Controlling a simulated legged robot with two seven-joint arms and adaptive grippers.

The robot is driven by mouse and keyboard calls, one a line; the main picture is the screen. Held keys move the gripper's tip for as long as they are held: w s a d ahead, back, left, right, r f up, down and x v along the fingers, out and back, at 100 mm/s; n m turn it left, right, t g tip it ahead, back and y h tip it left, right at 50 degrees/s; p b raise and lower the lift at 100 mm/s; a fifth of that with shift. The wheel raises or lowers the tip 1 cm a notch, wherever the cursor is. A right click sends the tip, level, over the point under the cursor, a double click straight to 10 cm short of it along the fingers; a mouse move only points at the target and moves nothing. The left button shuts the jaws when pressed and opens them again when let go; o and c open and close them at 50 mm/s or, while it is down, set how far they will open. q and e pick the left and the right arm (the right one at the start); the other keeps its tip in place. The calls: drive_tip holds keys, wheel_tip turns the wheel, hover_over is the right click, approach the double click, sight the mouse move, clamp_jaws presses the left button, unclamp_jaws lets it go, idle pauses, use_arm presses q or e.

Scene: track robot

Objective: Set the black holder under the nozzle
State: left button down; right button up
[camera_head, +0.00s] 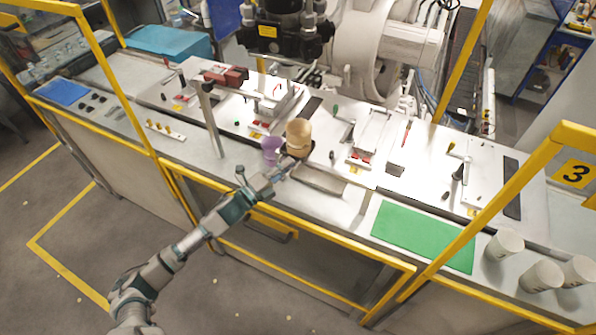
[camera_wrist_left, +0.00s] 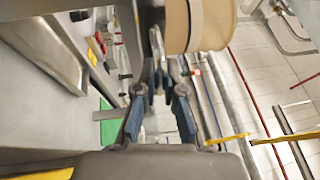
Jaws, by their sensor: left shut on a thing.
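My left gripper (camera_head: 282,170) reaches over the front of the bench. It is shut on the black holder (camera_head: 297,153), which shows as a small dark part beneath a tan cup-like cylinder (camera_head: 298,133). A purple cup (camera_head: 269,147) stands just left of the holder. I cannot clearly make out the nozzle; a red-headed device (camera_head: 226,76) stands further back left. My right gripper is not in view.
A grey post (camera_head: 210,118) rises left of my gripper. Yellow rails (camera_head: 295,235) run along the bench front and frame its sides. A green mat (camera_head: 415,236) and white cups (camera_head: 503,246) lie to the right. A large white robot arm (camera_head: 375,55) stands behind the bench.

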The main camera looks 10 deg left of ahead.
sight(277, 162)
use_arm(q)
drive_tip(key=shift+w+a+f, duration=0.1)
drive_tip(key=shift+w+a, duration=0.1)
drive_tip(key=shift+a, duration=0.4)
drive_tip(key=shift+w+a+f, duration=0.1)
drive_tip(key=shift+w+a, duration=0.1)
drive_tip(key=shift+a, duration=0.4)
drive_tip(key=shift+w+a, duration=0.25)
drive_tip(key=shift+a, duration=0.4)
drive_tip(key=c, duration=1.4)
unclamp_jaws()
drive_tip(key=shift+s+d, duration=0.1)
drive_tip(key=shift+o, duration=0.8)
drive_tip(key=shift+a, duration=0.25)
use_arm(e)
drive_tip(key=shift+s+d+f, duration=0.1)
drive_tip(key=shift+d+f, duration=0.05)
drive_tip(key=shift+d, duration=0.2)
